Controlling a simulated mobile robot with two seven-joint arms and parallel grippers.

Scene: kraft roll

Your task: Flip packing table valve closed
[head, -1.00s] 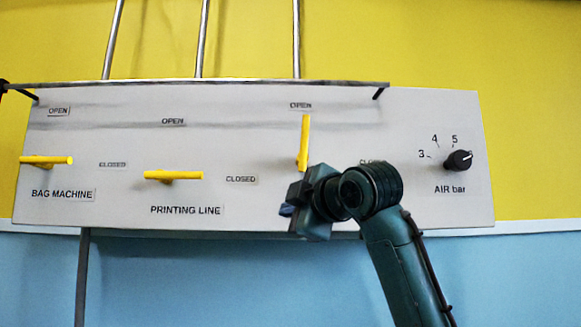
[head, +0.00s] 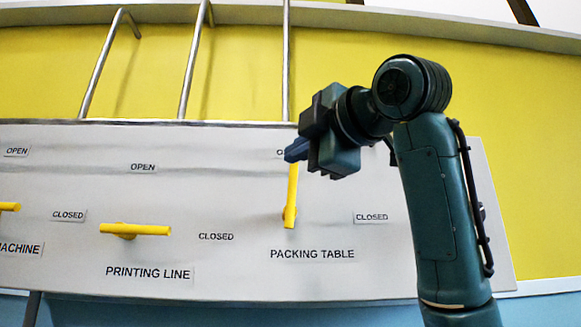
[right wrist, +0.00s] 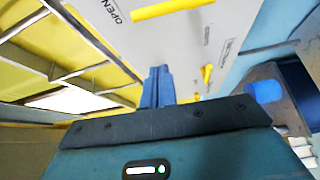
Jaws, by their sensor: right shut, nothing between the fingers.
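The packing table valve handle (head: 292,195) is a yellow bar on the grey panel. It stands upright from its pivot, pointing toward the OPEN label, which is partly hidden by my gripper. Its CLOSED label (head: 371,217) is to the right of the pivot. My right gripper (head: 296,150) is shut and empty, its blue fingertips at the handle's upper end in the head view. I cannot tell whether they touch it. In the right wrist view the shut fingers (right wrist: 158,88) show with two yellow handles beyond them; which is which is unclear. My left gripper is not in view.
The printing line handle (head: 135,230) lies horizontal on the panel (head: 200,255). The bag machine handle (head: 9,207) is cut by the left edge. Metal pipes (head: 193,65) rise above the panel. My right arm hides most of the air knob.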

